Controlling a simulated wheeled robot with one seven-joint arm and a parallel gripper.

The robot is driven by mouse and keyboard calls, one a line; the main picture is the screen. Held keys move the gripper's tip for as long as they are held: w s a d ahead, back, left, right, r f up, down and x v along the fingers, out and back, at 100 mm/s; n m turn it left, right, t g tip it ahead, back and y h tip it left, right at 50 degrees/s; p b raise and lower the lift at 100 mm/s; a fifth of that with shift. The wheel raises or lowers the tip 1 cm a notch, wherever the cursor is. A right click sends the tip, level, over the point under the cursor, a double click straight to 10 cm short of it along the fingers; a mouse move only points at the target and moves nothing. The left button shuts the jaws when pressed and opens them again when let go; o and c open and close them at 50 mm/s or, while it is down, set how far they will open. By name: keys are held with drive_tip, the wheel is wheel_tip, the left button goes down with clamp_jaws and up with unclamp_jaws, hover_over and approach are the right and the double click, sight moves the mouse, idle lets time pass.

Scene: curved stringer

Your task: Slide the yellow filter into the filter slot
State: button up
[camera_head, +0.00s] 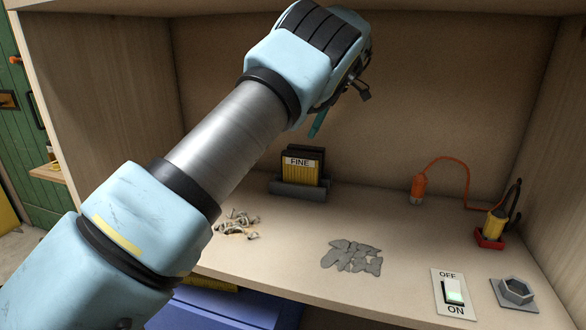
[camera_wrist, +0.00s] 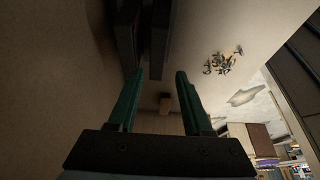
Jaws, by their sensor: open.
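A yellow filter (camera_head: 300,172) with ribbed sides and a FINE label stands upright in a dark grey slotted base (camera_head: 298,190) at the back of the shelf. Dark panels rise close behind it. I cannot tell how deep the filter sits. My gripper (camera_head: 319,124) is above and slightly right of the filter, apart from it in the head view. In the wrist view, my gripper (camera_wrist: 157,74) has its two teal fingers spread with nothing between them. Dark upright slabs beyond the fingertips are too dim to identify.
Crumpled scraps (camera_head: 238,223) and flat grey pieces (camera_head: 352,256) lie on the shelf. An orange-corded plug (camera_head: 418,190), a red-based yellow part (camera_head: 493,228), an on/off switch (camera_head: 454,293) and a hexagonal socket (camera_head: 515,291) are at right. The shelf middle is mostly clear.

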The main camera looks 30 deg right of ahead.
sight(302, 153)
drive_tip(key=x, duration=0.5)
drive_tip(key=shift+w+f+p, duration=0.1)
drive_tip(key=shift+w+p, duration=0.05)
drive_tip(key=shift+p, duration=0.2)
drive_tip(key=p+x, duration=0.2)
drive_tip(key=x, duration=0.2)
drive_tip(key=shift+w+a+f, duration=0.15)
drive_tip(key=shift+w+f, duration=0.1)
drive_tip(key=shift+f, duration=0.35)
drive_tip(key=shift+f, duration=0.25)
clamp_jaws()
idle(1.1)
